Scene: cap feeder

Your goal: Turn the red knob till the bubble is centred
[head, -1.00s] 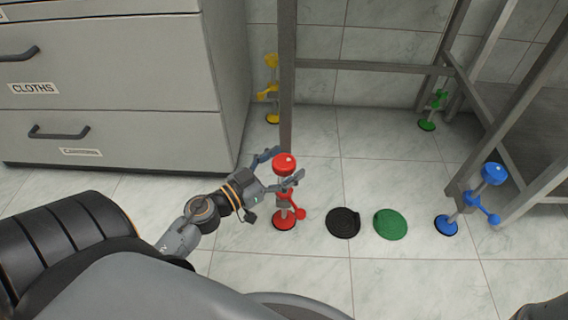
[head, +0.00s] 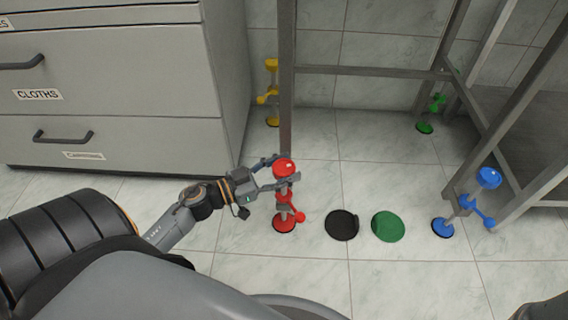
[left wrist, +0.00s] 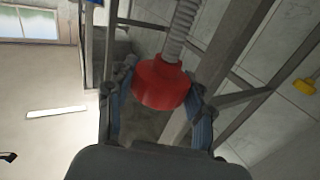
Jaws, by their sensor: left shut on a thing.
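The red knob (head: 284,167) is the round cap at the top of a red levelling foot (head: 285,224) by the near leg of the metal frame. My left gripper (head: 279,172) has its fingers on either side of this knob and is shut on it. In the left wrist view the red knob (left wrist: 160,84) sits between the two fingers, with a grey threaded rod running up from it. A small pale mark shows on the knob's top in the head view. No bubble can be made out. My right gripper is not in view.
The metal frame (head: 370,71) has other feet: yellow (head: 272,64), green (head: 425,128) and blue (head: 489,177). A black disc (head: 342,225) and a green disc (head: 388,226) lie on the tiled floor right of the red foot. A drawer cabinet (head: 110,150) stands at the left.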

